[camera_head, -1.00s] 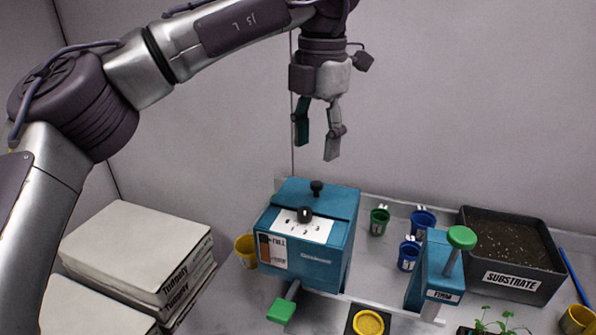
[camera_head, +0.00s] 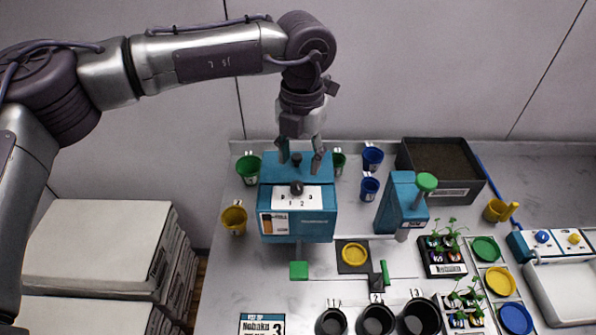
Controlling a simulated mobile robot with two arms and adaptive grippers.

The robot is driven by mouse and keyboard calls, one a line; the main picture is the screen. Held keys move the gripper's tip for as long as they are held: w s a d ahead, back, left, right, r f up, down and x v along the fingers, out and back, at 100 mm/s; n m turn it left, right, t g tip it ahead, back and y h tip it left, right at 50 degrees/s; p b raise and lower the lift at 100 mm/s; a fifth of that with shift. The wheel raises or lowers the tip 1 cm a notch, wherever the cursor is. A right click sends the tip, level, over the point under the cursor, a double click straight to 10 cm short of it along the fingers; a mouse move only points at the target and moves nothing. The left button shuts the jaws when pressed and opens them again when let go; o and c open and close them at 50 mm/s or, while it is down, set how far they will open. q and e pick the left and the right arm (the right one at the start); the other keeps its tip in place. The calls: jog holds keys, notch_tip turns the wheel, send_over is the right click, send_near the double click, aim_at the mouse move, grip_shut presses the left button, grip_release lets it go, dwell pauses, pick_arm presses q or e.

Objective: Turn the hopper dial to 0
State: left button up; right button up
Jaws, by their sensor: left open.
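The hopper is a blue box (camera_head: 298,225) on the bench. Its black dial (camera_head: 297,188) sits on a white plate (camera_head: 310,198) marked with digits; 1, 2 and 3 can be made out. I cannot tell which mark the dial points to. A small black knob (camera_head: 296,159) stands on the hopper's lid behind the dial. My left gripper (camera_head: 300,161) points down with its fingers apart, over the lid at the back of the hopper. The lid knob shows between the fingertips; I cannot tell whether they touch it. My right gripper is out of view.
Green and blue cups (camera_head: 372,158) stand behind and beside the hopper, and a yellow cup (camera_head: 234,218) to its left. A blue press (camera_head: 396,203) with a green knob and a substrate tray (camera_head: 478,186) are to the right. Black pots (camera_head: 376,320) line the front.

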aim_at(297, 185)
pick_arm(q)
jog(key=f, duration=0.2)
jog(key=f+p, duration=0.2)
jog(key=f, duration=0.1)
jog(key=shift+a+f, duration=0.3)
jog(key=shift+a, duration=0.05)
jog(key=shift+f, duration=0.35)
jog(key=shift+d+f, duration=0.1)
jog(key=shift+f, duration=0.15)
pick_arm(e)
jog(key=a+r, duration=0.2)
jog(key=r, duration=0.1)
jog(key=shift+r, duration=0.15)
pick_arm(q)
grip_shut()
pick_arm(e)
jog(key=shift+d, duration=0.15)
